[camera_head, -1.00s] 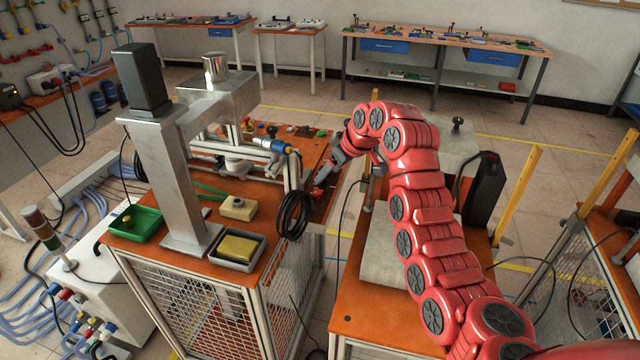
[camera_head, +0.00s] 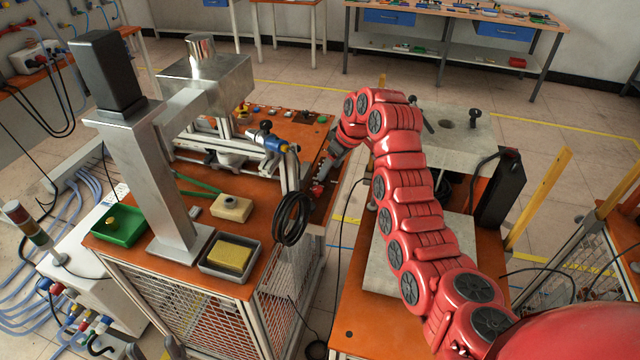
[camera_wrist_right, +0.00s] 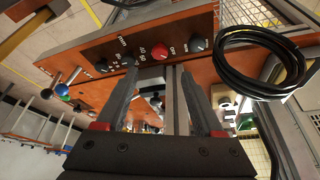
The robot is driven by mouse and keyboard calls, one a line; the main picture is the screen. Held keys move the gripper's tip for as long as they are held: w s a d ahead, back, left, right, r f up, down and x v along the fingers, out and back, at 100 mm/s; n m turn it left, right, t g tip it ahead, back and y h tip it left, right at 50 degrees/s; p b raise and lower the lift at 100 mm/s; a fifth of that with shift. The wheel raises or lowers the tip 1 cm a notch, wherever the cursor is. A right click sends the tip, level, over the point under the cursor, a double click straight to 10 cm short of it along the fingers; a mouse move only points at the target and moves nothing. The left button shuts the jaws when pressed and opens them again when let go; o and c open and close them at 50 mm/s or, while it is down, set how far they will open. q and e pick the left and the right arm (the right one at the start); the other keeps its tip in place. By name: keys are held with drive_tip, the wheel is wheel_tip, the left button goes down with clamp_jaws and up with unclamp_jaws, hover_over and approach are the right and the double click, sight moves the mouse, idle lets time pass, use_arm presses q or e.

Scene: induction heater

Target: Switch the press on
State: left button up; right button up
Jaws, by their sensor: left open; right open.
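The press (camera_head: 150,160), a grey metal column with a black block on top, stands on an orange-topped bench (camera_head: 185,268) at the left in the head view. The bench's control panel shows in the right wrist view, with a red knob (camera_wrist_right: 158,53) between a black knob (camera_wrist_right: 197,43) and another dark knob (camera_wrist_right: 127,62). My right gripper (camera_wrist_right: 156,72) is open, its two fingers pointing at the panel near the red knob. Contact cannot be told. In the head view the right gripper (camera_head: 323,172) is at the bench's right edge. My left gripper is not in view.
A coiled black cable (camera_head: 293,218) hangs at the bench's front right corner, close to my right gripper. A green tray (camera_head: 120,238) and a grey tray with a yellow block (camera_head: 229,256) sit on the bench. Another orange bench (camera_head: 375,325) stands under my right arm.

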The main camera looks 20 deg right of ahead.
sight(318, 189)
drive_tip(key=p+x, duration=0.2)
drive_tip(key=x, duration=0.6)
drive_tip(key=shift+w+a+f, duration=0.15)
drive_tip(key=shift+a+f, duration=0.05)
drive_tip(key=shift+w+f, duration=0.2)
drive_tip(key=shift+f, duration=0.45)
clamp_jaws()
